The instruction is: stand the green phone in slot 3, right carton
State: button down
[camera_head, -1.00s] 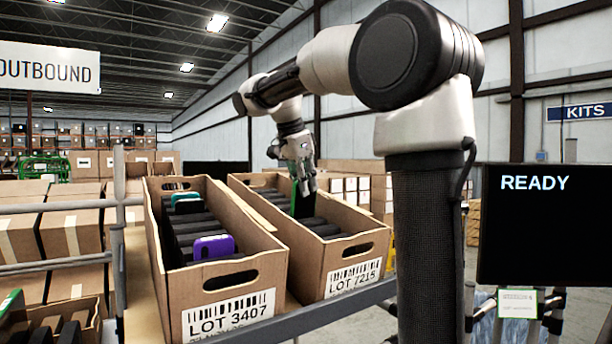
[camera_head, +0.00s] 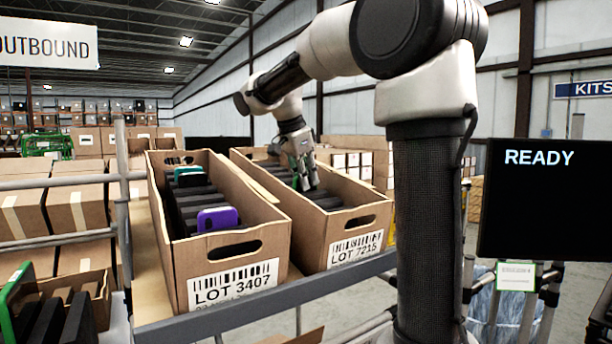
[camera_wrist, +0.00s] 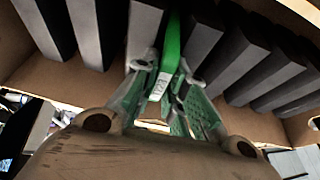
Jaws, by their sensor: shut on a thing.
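The right carton (camera_head: 337,220), labelled LOT 7215, stands tilted on the rack with dark dividers inside. My gripper (camera_head: 308,183) reaches down into it, near its middle. In the wrist view my gripper (camera_wrist: 165,92) is shut on the green phone (camera_wrist: 170,50), a narrow green edge with a small white label. The phone sits between dark dividers (camera_wrist: 240,65) on both sides. Its lower end is hidden, so I cannot tell whether it touches the carton floor. In the head view the phone is hardly visible behind the fingers and carton wall.
The left carton (camera_head: 217,262), LOT 3407, stands beside it, with a purple phone (camera_head: 217,219) and a teal phone (camera_head: 191,176) among dark dividers. Another box with a green-edged item (camera_head: 12,300) is at lower left. A READY screen (camera_head: 540,200) stands at right.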

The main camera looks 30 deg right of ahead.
dwell(0.9)
jog(key=c, duration=1.4)
grip_release()
jog(key=shift+r, duration=0.1)
jog(key=v, duration=1.1)
jog(key=shift+s+a+r, duration=0.1)
jog(key=shift+a+r, duration=0.15)
jog(key=shift+r, duration=0.1)
jog(key=r, duration=0.4)
jog(key=s+r, duration=0.1)
jog(key=r, duration=0.2)
jog(key=shift+s, duration=0.1)
